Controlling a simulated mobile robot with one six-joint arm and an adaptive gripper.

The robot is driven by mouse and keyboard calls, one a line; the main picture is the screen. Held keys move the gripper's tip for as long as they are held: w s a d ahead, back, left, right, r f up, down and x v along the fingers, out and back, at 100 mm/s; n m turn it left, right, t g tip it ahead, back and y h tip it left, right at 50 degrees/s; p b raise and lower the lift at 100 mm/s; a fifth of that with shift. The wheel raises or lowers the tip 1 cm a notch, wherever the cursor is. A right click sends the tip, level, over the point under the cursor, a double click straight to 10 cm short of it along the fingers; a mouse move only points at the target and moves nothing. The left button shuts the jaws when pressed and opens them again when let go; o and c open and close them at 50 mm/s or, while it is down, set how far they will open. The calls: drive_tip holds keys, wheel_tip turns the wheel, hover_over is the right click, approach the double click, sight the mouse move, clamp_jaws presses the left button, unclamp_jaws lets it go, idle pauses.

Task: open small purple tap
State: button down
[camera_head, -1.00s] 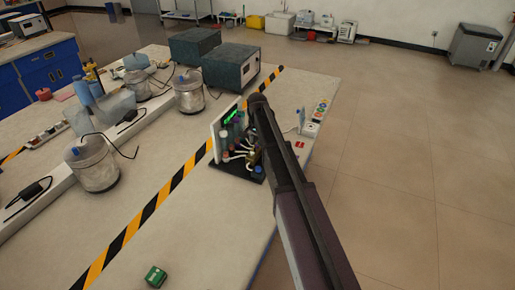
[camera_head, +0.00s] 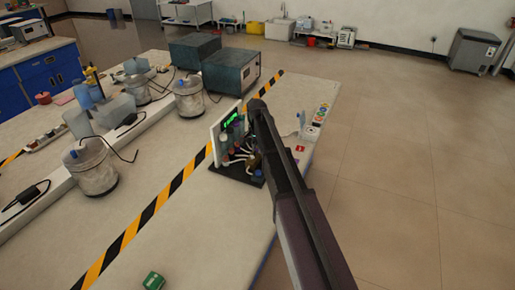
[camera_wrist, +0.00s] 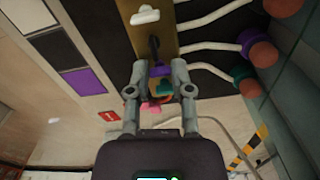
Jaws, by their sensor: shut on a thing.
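In the wrist view a small purple tap (camera_wrist: 160,70) sits on a brass-coloured manifold block (camera_wrist: 165,12). My gripper (camera_wrist: 160,76) has one finger on each side of the purple tap and is shut on it. A white tap (camera_wrist: 145,15) lies farther along the block, with a dark tap (camera_wrist: 154,46) between. Green and pink taps (camera_wrist: 157,105) show between my fingers, nearer the palm, partly hidden. In the head view the tap rig (camera_head: 237,167) stands on the bench; my arm hides part of it, and the purple tap cannot be made out.
White tubes (camera_wrist: 210,47) run from the block to coloured connectors (camera_wrist: 262,52) close on the right. The bench front is mostly clear, apart from a green cube (camera_head: 153,281).

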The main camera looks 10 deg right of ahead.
drive_tip(key=shift+n, duration=0.4)
drive_tip(key=n, duration=0.4)
drive_tip(key=shift+s, duration=0.1)
drive_tip(key=n, duration=0.4)
idle(0.4)
drive_tip(key=c, duration=0.5)
unclamp_jaws()
drive_tip(key=shift+m, duration=0.3)
